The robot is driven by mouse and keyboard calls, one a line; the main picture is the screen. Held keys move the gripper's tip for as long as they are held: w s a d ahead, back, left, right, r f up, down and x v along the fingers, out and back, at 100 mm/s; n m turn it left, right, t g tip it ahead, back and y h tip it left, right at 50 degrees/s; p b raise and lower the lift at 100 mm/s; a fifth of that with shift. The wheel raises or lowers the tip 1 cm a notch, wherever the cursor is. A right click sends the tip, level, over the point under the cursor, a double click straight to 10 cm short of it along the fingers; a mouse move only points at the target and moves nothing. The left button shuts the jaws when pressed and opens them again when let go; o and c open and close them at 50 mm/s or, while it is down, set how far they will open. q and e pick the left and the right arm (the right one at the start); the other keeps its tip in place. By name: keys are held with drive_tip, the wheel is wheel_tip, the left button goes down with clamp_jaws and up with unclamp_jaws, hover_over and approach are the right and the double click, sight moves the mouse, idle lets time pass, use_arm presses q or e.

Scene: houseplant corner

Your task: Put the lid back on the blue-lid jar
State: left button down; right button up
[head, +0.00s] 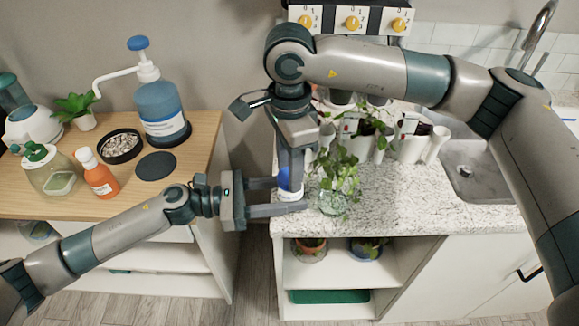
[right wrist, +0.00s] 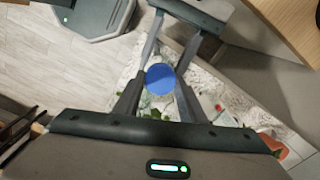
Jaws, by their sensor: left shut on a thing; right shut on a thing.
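The blue lid (head: 284,180) is between the fingers of my right gripper (head: 291,168), which points straight down and is shut on it. In the right wrist view the lid shows as a round blue disc (right wrist: 160,79) between the fingertips. The pale jar (head: 291,195) is directly below the lid, at the left end of the granite counter. My left gripper (head: 290,195) reaches in from the left and is shut on the jar, one finger behind and one in front. Fingers cover much of both, so I cannot tell whether the lid touches the rim.
A leafy plant (head: 335,185) stands close to the right of the jar. The wooden table (head: 200,145) on the left holds a blue pump bottle (head: 160,108), an orange bottle (head: 99,178) and a dark pebble dish (head: 120,146). A gap separates table and counter.

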drive_tip(key=o, duration=1.3)
drive_tip(key=shift+c, duration=0.2)
drive_tip(key=shift+r, duration=0.1)
wheel_tip(320, 180, up, 12)
use_arm(q)
drive_tip(key=c, duration=0.9)
unclamp_jaws()
drive_tip(key=shift+a, duration=0.15)
